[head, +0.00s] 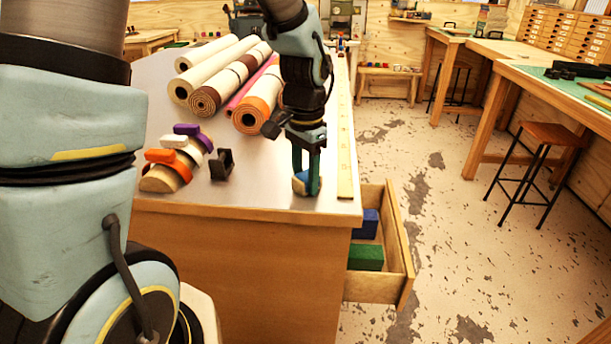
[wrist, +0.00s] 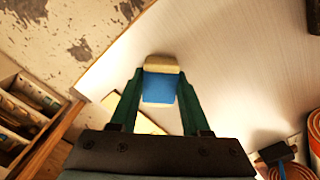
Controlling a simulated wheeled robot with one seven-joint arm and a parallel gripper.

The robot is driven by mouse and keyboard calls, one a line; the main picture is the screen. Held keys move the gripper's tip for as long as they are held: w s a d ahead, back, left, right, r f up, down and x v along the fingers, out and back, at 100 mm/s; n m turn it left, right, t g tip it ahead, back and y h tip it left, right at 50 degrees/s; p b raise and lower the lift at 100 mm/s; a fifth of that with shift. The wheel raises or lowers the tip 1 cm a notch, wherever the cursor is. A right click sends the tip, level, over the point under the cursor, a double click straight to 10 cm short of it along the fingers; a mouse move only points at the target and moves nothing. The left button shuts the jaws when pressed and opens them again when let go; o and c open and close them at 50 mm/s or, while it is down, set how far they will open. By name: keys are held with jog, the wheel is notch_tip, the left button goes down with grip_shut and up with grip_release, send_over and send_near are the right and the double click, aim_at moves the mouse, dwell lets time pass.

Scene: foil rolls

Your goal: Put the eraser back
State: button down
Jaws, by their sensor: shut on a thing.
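The eraser (head: 300,185), a small block with a blue part and a cream part, is at the near right corner of the worktable. My gripper (head: 307,186) points down with its green fingers shut on it. In the wrist view the eraser (wrist: 160,88) sits between the two fingertips (wrist: 159,82), its cream end facing away. I cannot tell whether it touches the tabletop or hangs just above it. An open wooden drawer (head: 402,245) juts from the table's right side, holding a blue block (head: 367,222) and a green block (head: 365,257).
Several rolls (head: 228,85) lie at the back of the table (head: 240,197). A holder with orange and purple tools (head: 172,170) and a small black item (head: 222,164) stand left of my gripper. A long yellow ruler (head: 344,150) runs along the right edge. Floor beyond the drawer is clear.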

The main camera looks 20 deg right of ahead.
aim_at(306, 176)
jog(key=shift+f, duration=0.15)
jog(key=shift+c, duration=1.8)
grip_release()
notch_tip(306, 176, up, 12)
jog(key=b, duration=0.1)
jog(key=a+f+n, duration=0.3)
jog(key=a+n, duration=0.1)
jog(key=a, duration=0.4)
jog(key=w+a+f+n+t, duration=0.1)
jog(key=a+f+n, duration=0.2)
jog(key=a, duration=0.5)
jog(key=a+f+n, duration=0.4)
jog(key=a+n, duration=0.2)
jog(key=a, duration=0.3)
jog(key=shift+w+t, duration=0.15)
jog(key=shift+t, duration=0.15)
